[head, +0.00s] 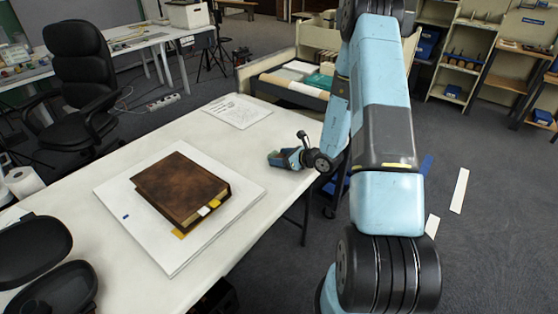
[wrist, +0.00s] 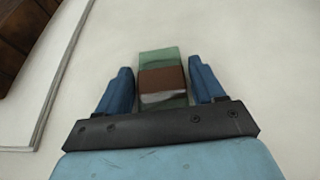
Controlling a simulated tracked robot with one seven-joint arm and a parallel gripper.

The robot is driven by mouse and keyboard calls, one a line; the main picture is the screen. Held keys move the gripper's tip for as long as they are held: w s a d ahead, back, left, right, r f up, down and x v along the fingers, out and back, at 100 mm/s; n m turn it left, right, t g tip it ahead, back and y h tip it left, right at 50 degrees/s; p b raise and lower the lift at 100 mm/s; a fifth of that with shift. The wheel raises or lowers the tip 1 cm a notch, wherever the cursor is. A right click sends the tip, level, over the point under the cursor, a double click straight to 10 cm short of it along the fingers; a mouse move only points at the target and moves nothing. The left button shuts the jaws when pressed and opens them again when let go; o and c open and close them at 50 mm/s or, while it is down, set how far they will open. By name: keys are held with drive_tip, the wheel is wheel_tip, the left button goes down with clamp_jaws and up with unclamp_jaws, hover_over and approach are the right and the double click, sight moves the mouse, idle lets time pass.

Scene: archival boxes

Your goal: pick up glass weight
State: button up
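The glass weight (wrist: 160,60) is a small green, see-through block with a brown band or cover across it. In the wrist view it lies between the two blue fingers of my gripper (wrist: 161,88), its far end reaching past the fingertips. Narrow gaps seem to show beside it, so the fingers look open around it rather than pressed on it. In the head view my gripper (head: 284,158) is low over the right side of the white table (head: 222,150). The weight is mostly hidden there by the fingers.
A brown leather book (head: 178,187) with coloured tabs lies on a white board (head: 135,225) left of my gripper. A printed sheet (head: 237,111) lies toward the table's back. A cart (head: 300,85) with folders stands behind the table. The tabletop around my gripper is clear.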

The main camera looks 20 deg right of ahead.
drive_tip(key=c, duration=0.9)
